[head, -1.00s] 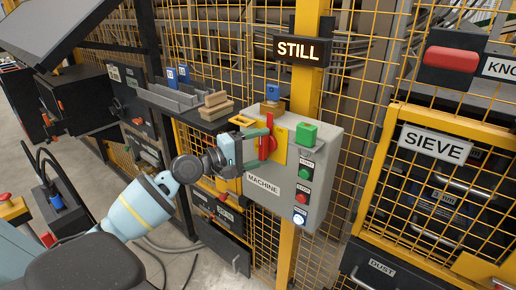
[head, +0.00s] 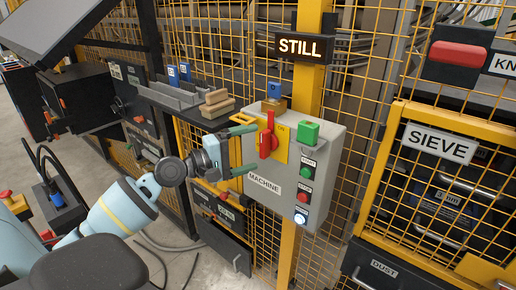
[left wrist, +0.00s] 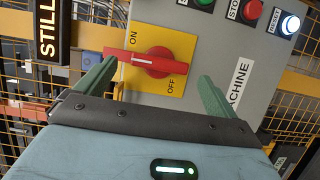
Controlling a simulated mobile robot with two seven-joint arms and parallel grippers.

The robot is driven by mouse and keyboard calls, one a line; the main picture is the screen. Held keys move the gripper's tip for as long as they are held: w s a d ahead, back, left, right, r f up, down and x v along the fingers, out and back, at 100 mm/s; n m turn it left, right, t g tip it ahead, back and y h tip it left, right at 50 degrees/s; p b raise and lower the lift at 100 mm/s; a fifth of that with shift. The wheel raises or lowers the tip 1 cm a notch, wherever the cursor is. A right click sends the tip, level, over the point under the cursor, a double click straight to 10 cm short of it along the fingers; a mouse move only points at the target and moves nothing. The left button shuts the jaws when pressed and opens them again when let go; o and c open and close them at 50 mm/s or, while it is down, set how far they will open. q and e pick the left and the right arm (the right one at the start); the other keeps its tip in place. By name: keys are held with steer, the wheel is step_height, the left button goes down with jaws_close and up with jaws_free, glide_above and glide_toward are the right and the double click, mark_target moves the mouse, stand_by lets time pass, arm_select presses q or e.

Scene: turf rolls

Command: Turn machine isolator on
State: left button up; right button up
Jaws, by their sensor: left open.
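The machine isolator is a red rotary handle (head: 267,140) on a yellow plate (head: 281,150), on the front of the grey MACHINE box (head: 322,165). In the head view the handle stands upright. In the left wrist view the handle (left wrist: 150,62) has its white-marked end beside the ON label (left wrist: 133,40); the OFF label (left wrist: 172,88) is near its other end. My left gripper (head: 254,148) is open and empty, its green fingers just left of the handle and apart from it. The left wrist view shows one finger on each side of the handle. My right gripper is not in view.
The box also has a green block (head: 306,133), a green START button (head: 306,173), a red STOP button and a lit white RESET button (head: 300,218). A lit STILL sign (head: 301,47) hangs above. A shelf with wooden blocks (head: 216,103) is left; a yellow mesh fence surrounds.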

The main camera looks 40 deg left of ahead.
arm_select(q)
steer(key=shift+b+v, duration=0.35)
steer(key=shift+v, duration=1.75)
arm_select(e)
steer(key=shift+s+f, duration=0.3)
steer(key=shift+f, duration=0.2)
arm_select(q)
steer(key=shift+f, duration=0.15)
